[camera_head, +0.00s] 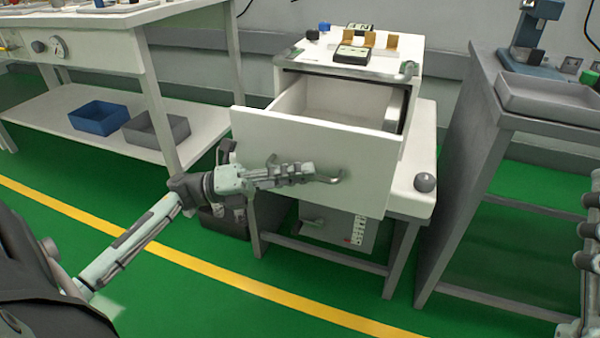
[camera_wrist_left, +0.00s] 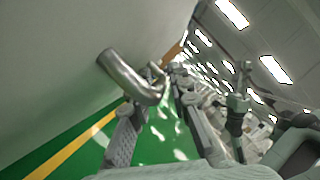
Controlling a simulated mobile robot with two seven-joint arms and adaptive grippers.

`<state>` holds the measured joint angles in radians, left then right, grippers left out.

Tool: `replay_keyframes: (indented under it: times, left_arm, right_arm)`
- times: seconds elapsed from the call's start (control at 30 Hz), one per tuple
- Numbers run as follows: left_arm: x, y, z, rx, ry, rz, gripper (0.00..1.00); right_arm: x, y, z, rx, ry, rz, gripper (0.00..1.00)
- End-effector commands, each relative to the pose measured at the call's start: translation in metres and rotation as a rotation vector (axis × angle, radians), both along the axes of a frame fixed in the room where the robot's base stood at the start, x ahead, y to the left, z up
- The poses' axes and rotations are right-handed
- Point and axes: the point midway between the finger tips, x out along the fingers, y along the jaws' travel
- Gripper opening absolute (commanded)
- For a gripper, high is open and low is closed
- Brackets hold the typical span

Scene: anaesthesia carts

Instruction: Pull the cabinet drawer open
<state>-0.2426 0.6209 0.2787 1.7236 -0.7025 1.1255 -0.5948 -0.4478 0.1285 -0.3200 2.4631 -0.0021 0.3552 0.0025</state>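The cabinet drawer (camera_head: 310,155) is white and stands well out of the white cabinet (camera_head: 410,87), with its inside showing empty from above. A bent metal handle (camera_head: 333,178) is on the drawer front. It also shows large in the left wrist view (camera_wrist_left: 128,75). My left gripper (camera_head: 312,173) is at the handle, in front of the drawer. In the left wrist view its fingers (camera_wrist_left: 157,108) are apart, with the handle's bend near their tips and a gap beside the right finger. Part of my right arm (camera_head: 588,240) shows at the right edge, cut off.
A bench (camera_head: 200,70) with a blue bin (camera_head: 98,118) and a grey bin (camera_head: 157,130) on its lower shelf is at left. A grey table (camera_head: 490,100) with a tray (camera_head: 550,98) is at right. Small items stand on the cabinet. Green floor in front is clear.

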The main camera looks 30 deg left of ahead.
Motion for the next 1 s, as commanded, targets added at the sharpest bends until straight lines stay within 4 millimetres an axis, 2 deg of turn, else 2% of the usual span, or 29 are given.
replay_keyframes:
  times: [0.17, 0.4, 0.6, 0.8, 1.0]
  left_arm:
    - [-0.01, 0.016, -0.006, 0.002, 0.004, 0.002, 0.19]
    - [-0.037, 0.058, -0.016, 0.001, 0.005, 0.003, 0.19]
    - [-0.055, 0.086, -0.023, 0.002, 0.003, 0.003, 0.19]
    - [-0.064, 0.098, -0.025, 0.0, 0.001, 0.001, 0.19]
    - [-0.064, 0.098, -0.025, 0.0, 0.0, 0.001, 0.19]
  right_arm:
    - [0.0, 0.0, 0.0, 0.0, 0.0, 0.0, 0.4]
    - [0.0, 0.0, 0.0, 0.0, 0.0, 0.0, 0.4]
    - [0.0, 0.0, 0.0, 0.0, 0.0, 0.0, 0.4]
    - [0.0, 0.0, 0.0, 0.0, 0.0, 0.0, 0.4]
    - [0.0, 0.0, 0.0, 0.0, 0.0, 0.0, 0.4]
